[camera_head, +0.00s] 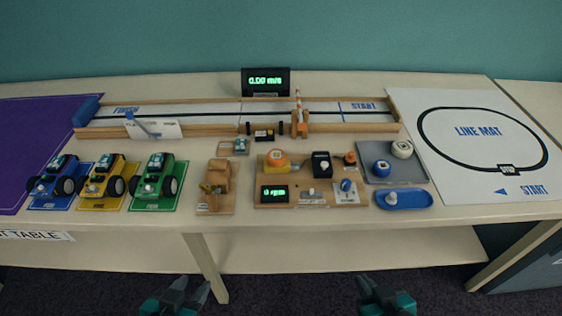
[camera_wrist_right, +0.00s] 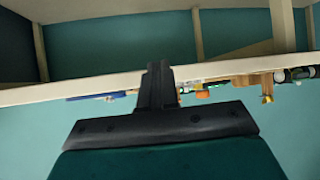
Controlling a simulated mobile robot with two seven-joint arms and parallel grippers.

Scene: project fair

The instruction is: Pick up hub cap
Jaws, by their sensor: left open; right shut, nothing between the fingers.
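No part is labelled hub cap, and I cannot tell for sure which one it is. My left gripper (camera_head: 192,288) is open and empty, below and in front of the table edge. My right gripper (camera_head: 374,286) is shut and empty, also short of the table; its fingers show in the right wrist view (camera_wrist_right: 157,82).
Blue (camera_head: 54,180), yellow (camera_head: 103,180) and green (camera_head: 154,180) cars stand at left. A wooden board (camera_head: 330,198) with an orange-topped part (camera_head: 277,158) is at centre. A walled track (camera_head: 210,112) lies behind; a line mat (camera_head: 465,180) is at right. The table's front strip is clear.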

